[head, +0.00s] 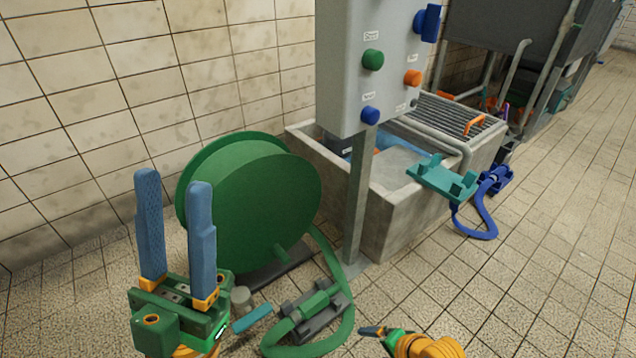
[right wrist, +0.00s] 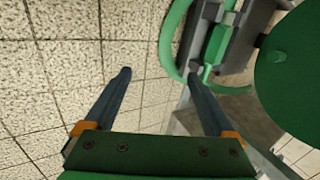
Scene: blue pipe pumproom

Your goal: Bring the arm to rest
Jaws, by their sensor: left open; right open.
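My left gripper (head: 176,235) is raised at the lower left of the head view, its two blue fingers pointing up. It is open and empty, in front of the tiled wall and left of the green hose reel. My right arm shows only in part at the bottom edge of the head view. In the right wrist view my right gripper (right wrist: 158,92) is open, with nothing between its fingers but tiled floor and part of the green hose.
A green hose reel (head: 255,200) stands by the wall, its hose (head: 343,325) running to a grey holder (head: 318,318) on the floor. A control panel (head: 345,75) on a post (head: 357,195) stands before a concrete basin (head: 410,215). Floor at the right is clear.

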